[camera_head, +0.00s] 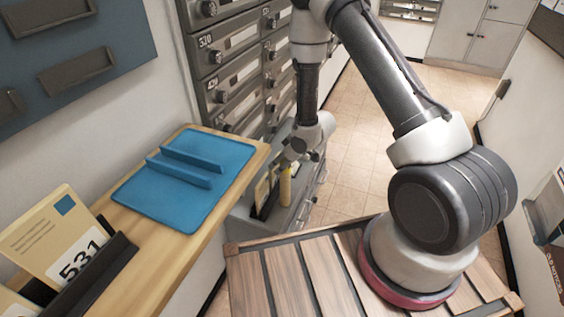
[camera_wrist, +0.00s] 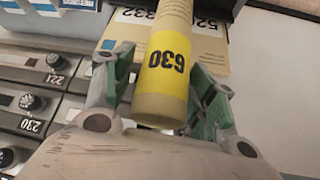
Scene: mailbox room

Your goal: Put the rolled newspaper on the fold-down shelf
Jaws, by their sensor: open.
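The rolled newspaper (camera_wrist: 172,55) is a beige roll with a yellow band marked 630, seen large in the wrist view. In the head view the roll (camera_head: 285,184) stands upright, small, low beside the mailboxes. My gripper (camera_wrist: 163,78) is open, with its green-padded fingers on either side of the roll; I cannot tell if they touch it. In the head view my gripper (camera_head: 294,154) is just above the roll. A wooden shelf (camera_head: 172,262) on the left wall, which looks like the fold-down shelf, bears a blue mat (camera_head: 150,200) with two raised ridges.
Numbered mailboxes (camera_head: 232,72) line the wall behind my gripper. Envelopes (camera_wrist: 215,55) stand close behind the roll. A dark holder with a letter marked 531 (camera_head: 60,240) occupies the shelf's near end. The mat between its ridges is bare.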

